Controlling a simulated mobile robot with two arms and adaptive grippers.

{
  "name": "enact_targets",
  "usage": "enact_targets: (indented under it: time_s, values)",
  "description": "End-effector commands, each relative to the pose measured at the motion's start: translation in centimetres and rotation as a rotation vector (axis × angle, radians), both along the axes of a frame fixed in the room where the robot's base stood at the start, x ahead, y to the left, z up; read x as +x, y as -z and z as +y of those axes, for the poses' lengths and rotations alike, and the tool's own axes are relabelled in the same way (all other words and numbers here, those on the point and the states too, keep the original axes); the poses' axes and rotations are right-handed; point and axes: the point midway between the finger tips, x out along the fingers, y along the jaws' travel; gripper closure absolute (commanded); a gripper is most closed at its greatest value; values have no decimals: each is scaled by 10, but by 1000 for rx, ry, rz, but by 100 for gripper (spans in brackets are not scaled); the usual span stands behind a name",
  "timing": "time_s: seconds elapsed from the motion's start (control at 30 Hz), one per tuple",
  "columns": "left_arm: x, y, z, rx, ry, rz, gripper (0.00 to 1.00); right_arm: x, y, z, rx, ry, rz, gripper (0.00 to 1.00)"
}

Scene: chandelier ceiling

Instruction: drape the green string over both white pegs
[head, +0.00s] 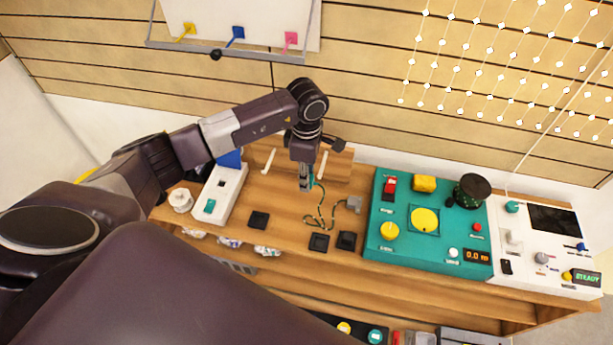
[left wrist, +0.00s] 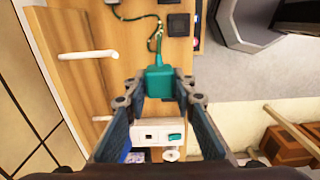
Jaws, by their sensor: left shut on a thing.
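The green string (head: 322,215) lies in loose curves on the wooden table, with a grey block (head: 353,203) at its far end. Its near end joins a teal block (left wrist: 158,83), seen in the left wrist view. My left gripper (head: 305,187) is shut on this teal block, pointing down between the white pegs and a little in front of them. The left white peg (head: 269,161) and the right white peg (head: 321,164) stand out from a wooden board; neither has string on it. In the left wrist view one peg (left wrist: 88,55) shows clearly. My right gripper is out of view.
A white switch box (head: 221,193) stands left of the string. Black square pads (head: 258,220) lie at the front. A teal control panel (head: 395,215) and a white panel (head: 535,235) fill the right side. The wall rises behind the pegs.

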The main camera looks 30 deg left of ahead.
Motion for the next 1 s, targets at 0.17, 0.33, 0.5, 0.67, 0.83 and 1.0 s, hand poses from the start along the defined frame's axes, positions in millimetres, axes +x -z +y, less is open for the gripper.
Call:
enact_targets:
  time_s: [0.17,0.33,0.5,0.67,0.83,1.0]
  values:
    - [7,2,-5,0,0,-2,95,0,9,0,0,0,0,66]
    - [22,3,-16,0,1,-3,95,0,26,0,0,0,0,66]
    - [38,2,-28,0,1,-3,95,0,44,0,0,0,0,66]
    - [53,1,-40,1,1,-3,95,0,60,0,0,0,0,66]
    - [66,-1,-50,1,1,-2,95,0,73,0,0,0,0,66]
    - [74,-3,-56,-1,0,0,95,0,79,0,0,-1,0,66]
